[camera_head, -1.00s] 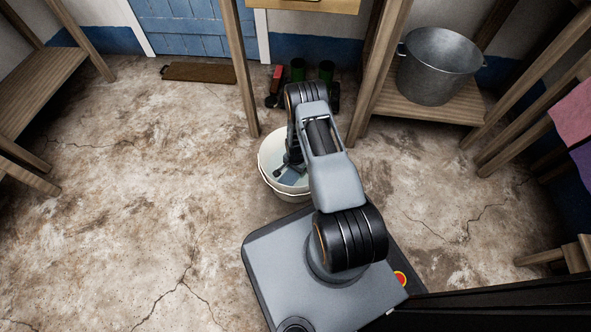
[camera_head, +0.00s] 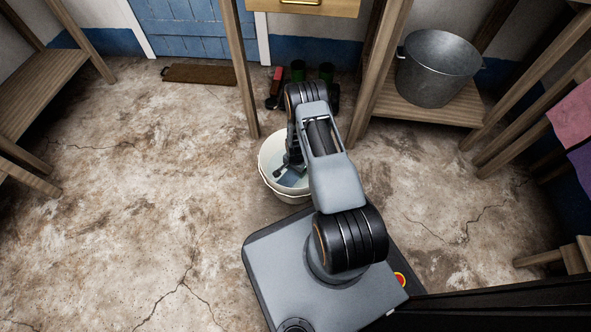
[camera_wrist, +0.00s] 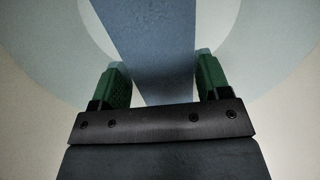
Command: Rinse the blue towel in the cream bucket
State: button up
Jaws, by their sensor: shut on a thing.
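The cream bucket (camera_head: 291,197) stands on the floor just in front of my base, with pale water inside. My gripper (camera_head: 288,174) reaches down inside its rim and is partly hidden by my arm in the head view. In the wrist view, my gripper (camera_wrist: 157,85) has its green fingers on either side of the blue towel (camera_wrist: 158,45). The gripper is shut on the towel, which runs as a flat strip away from the fingers over the bucket's round inside. The towel's far end is out of view, and how deep it is in the water is unclear.
A metal pot (camera_head: 438,68) stands on a low wooden shelf (camera_head: 440,109) at the upper right. A brown doormat (camera_head: 200,73) lies by the blue door (camera_head: 185,25). Open floor lies to the left.

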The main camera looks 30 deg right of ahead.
jog(key=shift+f, duration=0.1)
jog(key=shift+f+b, duration=0.75)
jog(key=shift+f, duration=0.2)
jog(key=shift+r, duration=0.2)
dwell(0.6)
jog(key=shift+r+p, duration=0.8)
jog(key=shift+r, duration=0.15)
jog(key=shift+f, duration=0.15)
dwell(0.4)
jog(key=shift+f+b, duration=0.8)
jog(key=shift+f, duration=0.15)
